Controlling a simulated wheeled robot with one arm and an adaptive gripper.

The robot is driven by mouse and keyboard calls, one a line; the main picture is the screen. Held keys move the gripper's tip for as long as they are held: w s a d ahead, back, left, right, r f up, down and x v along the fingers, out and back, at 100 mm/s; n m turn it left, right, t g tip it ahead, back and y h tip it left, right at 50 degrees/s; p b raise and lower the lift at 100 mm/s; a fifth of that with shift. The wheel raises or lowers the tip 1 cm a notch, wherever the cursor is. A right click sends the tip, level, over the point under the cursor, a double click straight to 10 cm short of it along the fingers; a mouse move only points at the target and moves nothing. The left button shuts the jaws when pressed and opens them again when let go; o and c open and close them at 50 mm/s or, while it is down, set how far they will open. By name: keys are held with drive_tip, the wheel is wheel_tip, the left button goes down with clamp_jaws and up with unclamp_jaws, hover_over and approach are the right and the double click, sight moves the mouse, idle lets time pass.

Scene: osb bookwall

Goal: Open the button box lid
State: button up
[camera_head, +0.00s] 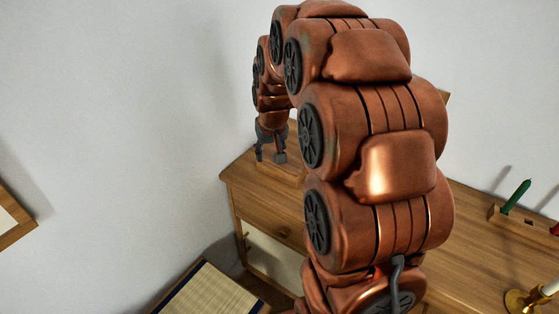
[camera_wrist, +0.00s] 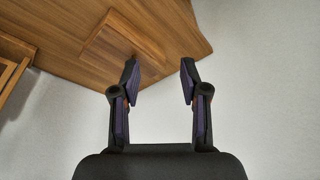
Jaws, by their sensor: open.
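A low wooden box (camera_head: 284,174), likely the button box, sits on the left end of the wooden desk, close in colour to the desktop. My arm hides part of it in the head view. In the wrist view its flat top (camera_wrist: 112,40) shows beyond the left finger and looks closed. My gripper (camera_head: 270,156) is open and empty, pointing down by the box. In the wrist view the gripper (camera_wrist: 159,70) has its fingers apart, with the box's edge near the left fingertip. I cannot tell whether they touch.
The desk (camera_head: 465,245) has a pen rack with a green pen (camera_head: 517,195) and a brass candle holder (camera_head: 517,301) at the right. A woven-topped piece (camera_head: 207,292) stands low at the left. A wall is close behind.

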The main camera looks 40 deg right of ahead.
drive_tip(key=shift+m+t+h, duration=0.5)
drive_tip(key=shift+w+d+f+p, duration=0.15)
drive_tip(key=shift+w+d+f, duration=1.05)
drive_tip(key=shift+d+f, duration=0.45)
drive_tip(key=shift+w+d+f+p, duration=0.2)
drive_tip(key=shift+w+d+f, duration=1.1)
drive_tip(key=shift+f, duration=0.5)
drive_tip(key=shift+w+d+f+p, duration=0.15)
drive_tip(key=shift+w+d+f, duration=1)
drive_tip(key=shift+d+f, duration=0.5)
drive_tip(key=shift+a+f, duration=0.1)
drive_tip(key=shift+a, duration=0.05)
clamp_jaws()
